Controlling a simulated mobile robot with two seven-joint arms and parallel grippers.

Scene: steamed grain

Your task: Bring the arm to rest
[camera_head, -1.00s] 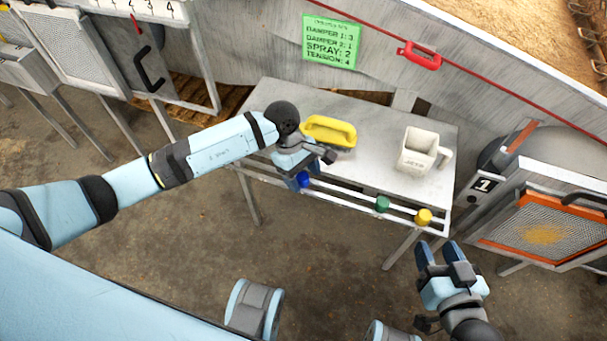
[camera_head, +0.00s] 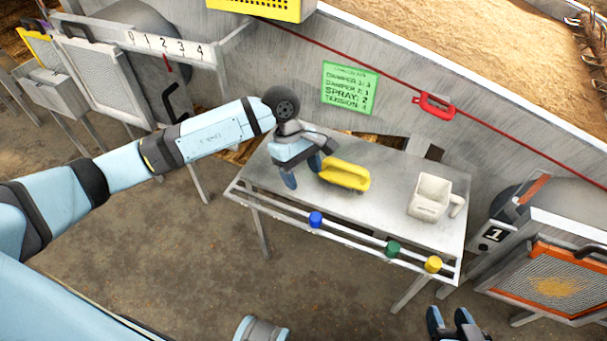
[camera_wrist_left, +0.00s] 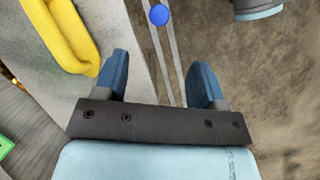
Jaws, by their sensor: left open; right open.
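My left gripper (camera_head: 303,170) is open and empty above the left end of the metal table, just left of the yellow handled tool (camera_head: 345,175). In the left wrist view its two blue fingers (camera_wrist_left: 162,88) are spread apart, with the yellow tool (camera_wrist_left: 68,35) to their left and nothing between them. My right gripper (camera_head: 452,318) is low at the bottom edge of the head view, in front of the table. Its fingers are apart and it is partly cut off.
The metal table (camera_head: 390,207) also holds a white mug-like scoop (camera_head: 432,198). Blue (camera_head: 316,219), green (camera_head: 393,248) and yellow (camera_head: 433,263) knobs sit on its front rail. A green sign (camera_head: 349,88) and red handle (camera_head: 435,105) are behind. The floor in front is clear.

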